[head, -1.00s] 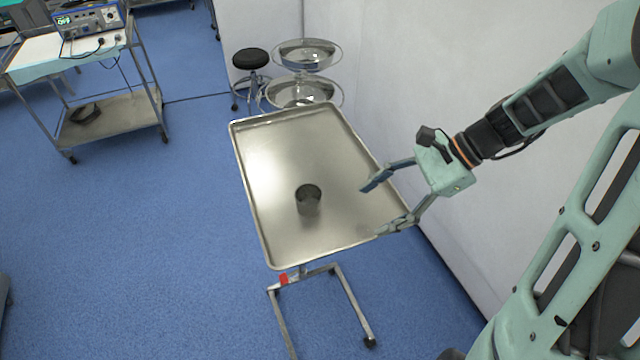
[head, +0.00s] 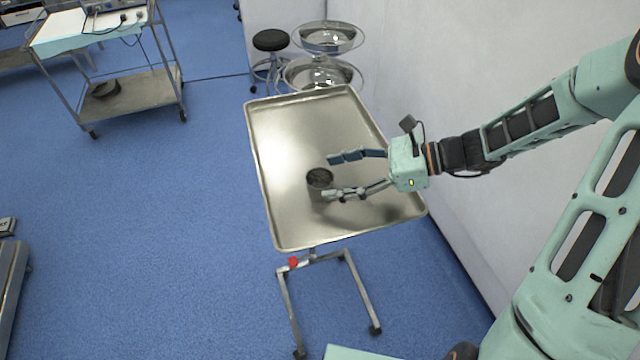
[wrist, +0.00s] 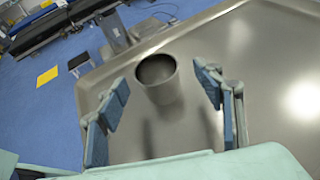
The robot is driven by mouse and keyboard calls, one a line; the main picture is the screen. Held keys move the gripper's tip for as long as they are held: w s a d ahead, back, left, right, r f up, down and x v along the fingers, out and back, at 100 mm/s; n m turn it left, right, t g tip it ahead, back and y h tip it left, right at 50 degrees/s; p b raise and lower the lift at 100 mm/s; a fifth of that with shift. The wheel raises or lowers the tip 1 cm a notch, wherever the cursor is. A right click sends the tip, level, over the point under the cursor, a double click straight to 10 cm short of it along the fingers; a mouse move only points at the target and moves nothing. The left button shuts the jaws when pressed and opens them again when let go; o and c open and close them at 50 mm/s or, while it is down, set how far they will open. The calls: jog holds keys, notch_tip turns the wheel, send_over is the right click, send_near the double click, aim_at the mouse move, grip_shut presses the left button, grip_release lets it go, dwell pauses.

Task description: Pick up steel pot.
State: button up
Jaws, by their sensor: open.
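The steel pot (head: 319,180) is a small dark grey cup standing upright on the steel tray table (head: 270,125). My gripper (head: 330,176) is open, with its fingertips at the pot's right side in the head view. One finger covers part of the pot's lower wall there. In the wrist view the pot (wrist: 157,80) stands ahead, between the lines of the two blue-padded fingers (wrist: 163,85). A gap shows between the pot and each finger, and I see no contact.
The tray has a raised rim, and the rest of its surface is bare. A white wall (head: 460,60) runs close along the right. A black stool (head: 270,40) and steel basins (head: 322,72) stand behind. A cart (head: 130,105) is at the back left.

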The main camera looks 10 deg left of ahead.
aim_at(308, 181)
jog(key=shift+x, duration=1.95)
jog(key=shift+s+r, duration=0.15)
jog(key=shift+s, duration=0.05)
jog(key=c, duration=1.2)
